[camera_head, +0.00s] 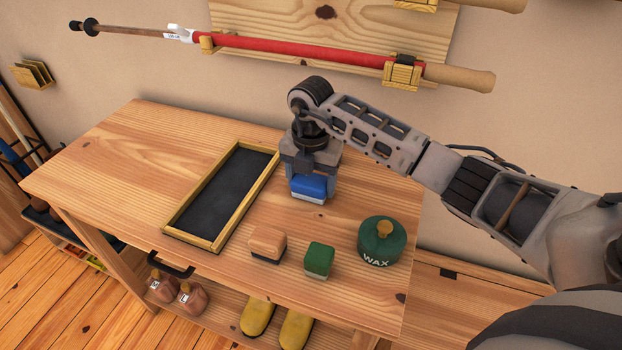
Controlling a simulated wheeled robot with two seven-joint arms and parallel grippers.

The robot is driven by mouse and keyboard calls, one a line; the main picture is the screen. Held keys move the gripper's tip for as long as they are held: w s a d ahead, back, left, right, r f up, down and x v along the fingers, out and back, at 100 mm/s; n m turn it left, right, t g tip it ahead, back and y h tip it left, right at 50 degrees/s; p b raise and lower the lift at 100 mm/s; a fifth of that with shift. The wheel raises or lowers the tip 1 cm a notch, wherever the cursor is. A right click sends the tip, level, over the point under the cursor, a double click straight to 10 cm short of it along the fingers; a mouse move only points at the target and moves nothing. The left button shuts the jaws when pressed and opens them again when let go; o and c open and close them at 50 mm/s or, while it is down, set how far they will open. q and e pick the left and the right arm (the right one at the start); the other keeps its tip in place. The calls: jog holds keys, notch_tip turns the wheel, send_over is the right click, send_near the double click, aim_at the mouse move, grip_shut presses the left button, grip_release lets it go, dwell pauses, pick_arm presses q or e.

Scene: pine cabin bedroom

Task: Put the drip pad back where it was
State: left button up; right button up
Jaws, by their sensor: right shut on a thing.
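My right gripper (310,180) points down over the table, right of the framed pad. It is shut on a blue block (309,187) with a pale underside. The block is at or just above the table top; I cannot tell if it touches. A dark flat pad (225,188) lies inside a shallow wooden frame (208,243) on the table; this looks like the drip pad. A tan block (267,243) with a dark base and a green block (319,260) with a pale base stand in front. My left gripper is out of view.
A green wax tin (382,241) with a wooden knob stands at the table's right. The wooden table (115,165) is bare on the left. Bottles (176,290) and yellow items (275,322) sit on the shelf below. A red ski pole (300,50) hangs on the wall rack behind.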

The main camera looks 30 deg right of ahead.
aim_at(311, 179)
jog(key=o, duration=0.9)
jog(key=shift+f, duration=0.1)
jog(key=shift+o, duration=0.2)
notch_tip(311, 179, up, 12)
jog(key=shift+r, duration=0.2)
jog(key=shift+f, duration=0.1)
